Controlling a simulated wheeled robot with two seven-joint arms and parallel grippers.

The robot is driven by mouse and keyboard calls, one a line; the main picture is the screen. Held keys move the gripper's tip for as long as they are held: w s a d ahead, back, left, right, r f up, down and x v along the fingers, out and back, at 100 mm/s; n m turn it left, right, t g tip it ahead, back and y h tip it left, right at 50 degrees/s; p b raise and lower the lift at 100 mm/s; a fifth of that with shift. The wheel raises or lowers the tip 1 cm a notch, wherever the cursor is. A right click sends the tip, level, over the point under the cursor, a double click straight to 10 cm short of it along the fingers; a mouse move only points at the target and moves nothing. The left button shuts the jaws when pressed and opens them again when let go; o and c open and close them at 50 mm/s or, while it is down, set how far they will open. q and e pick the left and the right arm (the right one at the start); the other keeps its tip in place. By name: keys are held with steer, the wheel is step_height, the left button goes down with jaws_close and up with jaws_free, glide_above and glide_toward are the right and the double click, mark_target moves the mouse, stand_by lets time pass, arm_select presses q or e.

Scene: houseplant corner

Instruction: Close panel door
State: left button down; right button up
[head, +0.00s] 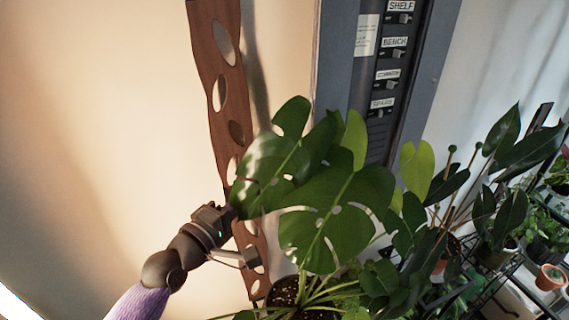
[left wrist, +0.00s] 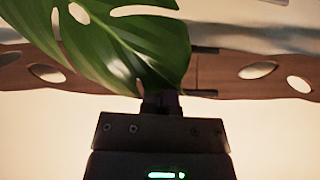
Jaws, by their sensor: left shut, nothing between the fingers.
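A grey electrical panel (head: 338,75) is on the wall at the top middle of the head view. Its front is uncovered, showing labelled breakers (head: 393,57). A long brown board with oval holes (head: 228,85) stands left of the panel, at an angle to it. It looks like the panel door standing open, but I cannot see its hinges. My left gripper (head: 228,213) is shut and empty at the board's lower part, its tips partly behind a leaf. In the left wrist view the gripper (left wrist: 162,103) is close to the brown board (left wrist: 235,75); contact cannot be told.
A large monstera (head: 335,215) in a dark pot (head: 303,292) stands before the panel's lower part, its leaves overlapping the board and gripper. One leaf (left wrist: 125,50) covers part of the left wrist view. More potted plants stand on a rack at right. The left wall is bare.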

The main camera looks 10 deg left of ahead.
arm_select(q)
steer(key=w+d+b, duration=0.2)
steer(key=w+d, duration=0.5)
steer(key=w, duration=0.1)
steer(key=shift+f, duration=0.15)
